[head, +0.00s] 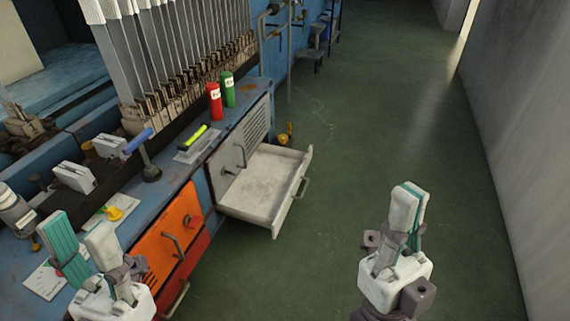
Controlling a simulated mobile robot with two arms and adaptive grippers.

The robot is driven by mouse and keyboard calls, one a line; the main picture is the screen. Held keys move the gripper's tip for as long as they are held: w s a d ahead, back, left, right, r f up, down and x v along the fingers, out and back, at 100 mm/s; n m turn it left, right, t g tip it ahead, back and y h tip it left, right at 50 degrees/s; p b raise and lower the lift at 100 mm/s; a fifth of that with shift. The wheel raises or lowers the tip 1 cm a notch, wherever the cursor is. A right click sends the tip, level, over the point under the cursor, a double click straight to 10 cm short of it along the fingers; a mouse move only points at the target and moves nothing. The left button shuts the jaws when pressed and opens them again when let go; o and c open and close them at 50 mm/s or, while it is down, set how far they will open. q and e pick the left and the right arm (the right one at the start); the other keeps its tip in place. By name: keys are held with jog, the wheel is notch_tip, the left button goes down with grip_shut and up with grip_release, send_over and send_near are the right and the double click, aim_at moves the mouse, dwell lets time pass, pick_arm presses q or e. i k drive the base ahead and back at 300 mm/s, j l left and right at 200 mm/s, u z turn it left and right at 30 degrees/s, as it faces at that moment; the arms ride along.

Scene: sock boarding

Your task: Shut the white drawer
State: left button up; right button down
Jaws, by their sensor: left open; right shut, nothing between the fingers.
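The white drawer (293,199) is pulled out from the blue workbench cabinet, and its inside looks empty. A handle (303,187) sits on its front face, which is turned to the right. My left gripper (82,243) is open at the lower left, near the bench's front end and apart from the drawer. My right gripper (408,208) is shut and empty, raised over the floor to the right of the drawer and not touching it.
A red can (214,101), green can (228,90) and other tools stand on the bench. The green floor (390,110) is clear up to the grey wall (515,120).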

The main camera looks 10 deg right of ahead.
aim_at(262, 194)
jog(key=i+l+u, duration=0.7)
jog(key=l, duration=0.15)
jog(key=i+l, duration=0.15)
jog(key=l, duration=0.15)
jog(key=i+l, duration=0.15)
jog(key=l, duration=0.15)
jog(key=i+l+u, duration=0.1)
jog(key=l, duration=0.2)
jog(key=i+l, duration=0.2)
jog(key=l, duration=0.1)
